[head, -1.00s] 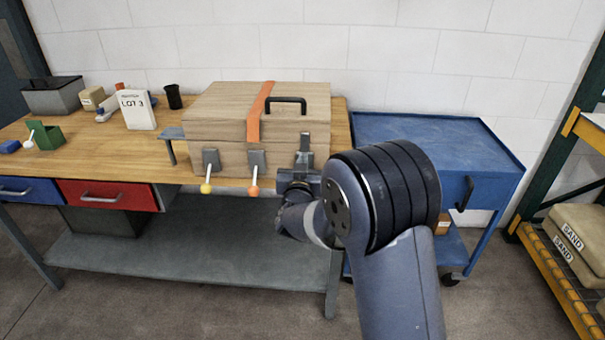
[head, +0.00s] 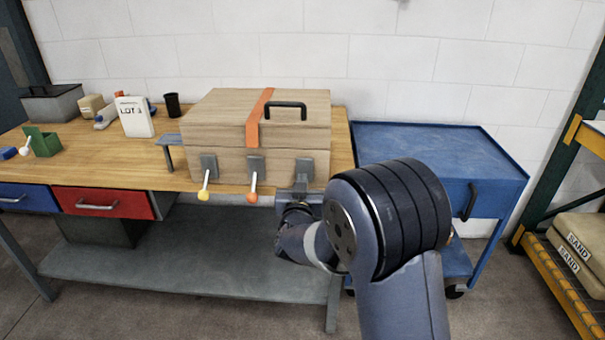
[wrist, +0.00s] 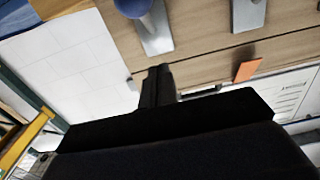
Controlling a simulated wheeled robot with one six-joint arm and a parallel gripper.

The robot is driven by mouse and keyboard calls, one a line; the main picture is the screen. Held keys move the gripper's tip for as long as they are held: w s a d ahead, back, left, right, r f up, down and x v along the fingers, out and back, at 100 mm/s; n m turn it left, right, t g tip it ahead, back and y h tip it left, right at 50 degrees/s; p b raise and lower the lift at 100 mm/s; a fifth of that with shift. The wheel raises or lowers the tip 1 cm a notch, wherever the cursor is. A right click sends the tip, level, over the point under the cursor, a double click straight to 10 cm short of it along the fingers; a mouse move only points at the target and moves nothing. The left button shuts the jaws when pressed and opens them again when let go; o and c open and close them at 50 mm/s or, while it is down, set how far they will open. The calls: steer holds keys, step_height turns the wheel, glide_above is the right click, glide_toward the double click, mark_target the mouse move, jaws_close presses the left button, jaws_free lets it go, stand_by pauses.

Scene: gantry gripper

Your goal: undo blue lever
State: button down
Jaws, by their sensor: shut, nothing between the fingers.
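A closed wooden box (head: 220,139) with a black handle and an orange strap stands on the workbench. Grey latch plates line its front. The left lever has a yellow knob (head: 203,195) and the middle one an orange knob (head: 252,197); both hang down and outward. The right plate (head: 305,168) shows just above my gripper (head: 300,181), and its lever is hidden there. In the wrist view the blue knob (wrist: 133,7) is at the top edge, beside a grey plate (wrist: 157,40). My gripper (wrist: 158,84) is shut and empty, apart from the knob in that view.
A blue cart (head: 435,148) stands right of the workbench (head: 168,180). A shelf with sand bags (head: 578,238) is at far right. A white LOT 3 sign (head: 136,116), a black cup (head: 172,104) and a green holder (head: 45,143) stand on the bench's left.

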steer(key=s+b, duration=0.1)
steer(key=s, duration=0.6)
steer(key=shift+a, duration=0.15)
stand_by(0.4)
steer(key=w, duration=0.6)
steer(key=w+f, duration=0.1)
steer(key=w, duration=0.2)
steer(key=shift+w+d+p, duration=0.1)
steer(key=shift+d+p, duration=0.1)
steer(key=shift+p, duration=0.2)
steer(key=shift+r, duration=0.15)
steer(key=shift+s, duration=0.2)
